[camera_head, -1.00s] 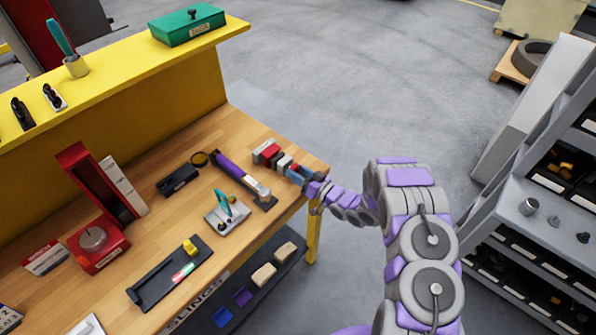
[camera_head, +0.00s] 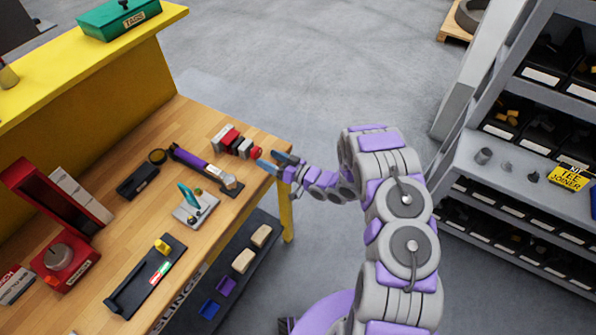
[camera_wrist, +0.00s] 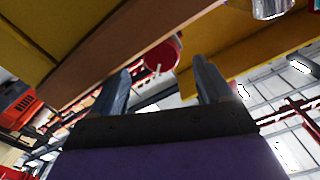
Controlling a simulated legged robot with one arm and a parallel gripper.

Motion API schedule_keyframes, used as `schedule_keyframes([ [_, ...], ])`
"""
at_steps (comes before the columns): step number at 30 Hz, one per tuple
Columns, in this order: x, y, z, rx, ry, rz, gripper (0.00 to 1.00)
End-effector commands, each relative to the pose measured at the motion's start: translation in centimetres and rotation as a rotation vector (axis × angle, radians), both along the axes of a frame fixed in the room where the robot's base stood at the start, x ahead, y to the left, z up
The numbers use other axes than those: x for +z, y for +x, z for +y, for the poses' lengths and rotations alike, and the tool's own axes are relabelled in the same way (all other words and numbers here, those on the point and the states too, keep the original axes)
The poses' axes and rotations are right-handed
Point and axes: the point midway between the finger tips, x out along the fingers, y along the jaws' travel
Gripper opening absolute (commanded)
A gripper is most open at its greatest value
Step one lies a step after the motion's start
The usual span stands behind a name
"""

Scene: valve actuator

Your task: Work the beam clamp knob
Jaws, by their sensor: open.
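The beam clamp (camera_head: 230,140), red and grey, lies near the right end of the wooden bench. Its round red knob (camera_head: 256,153) faces my gripper at the bench edge. My gripper (camera_head: 273,161) is open and empty, with blue-grey fingers just right of the knob and seemingly apart from it. In the wrist view the red knob (camera_wrist: 163,54) shows beyond and between the fingertips of my gripper (camera_wrist: 163,70). The exact distance from fingers to knob is hard to tell.
The wooden bench (camera_head: 120,225) also holds a purple-handled tool (camera_head: 190,158), a small vise-like fixture (camera_head: 196,206) and a black tray (camera_head: 146,275). A shelf rack (camera_head: 510,160) stands at right. Open grey floor (camera_head: 310,60) lies beyond the bench end.

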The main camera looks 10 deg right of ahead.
Motion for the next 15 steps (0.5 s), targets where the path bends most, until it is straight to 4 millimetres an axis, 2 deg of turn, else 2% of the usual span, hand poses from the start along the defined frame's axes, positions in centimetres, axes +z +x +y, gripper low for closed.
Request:
schedule_keyframes([
  [3,-0.1,-1.6,-2.3,-0.005,-0.002,0.004,0.79],
  [15,-0.1,-6.1,-8.0,-0.004,0.0,0.003,0.79],
])
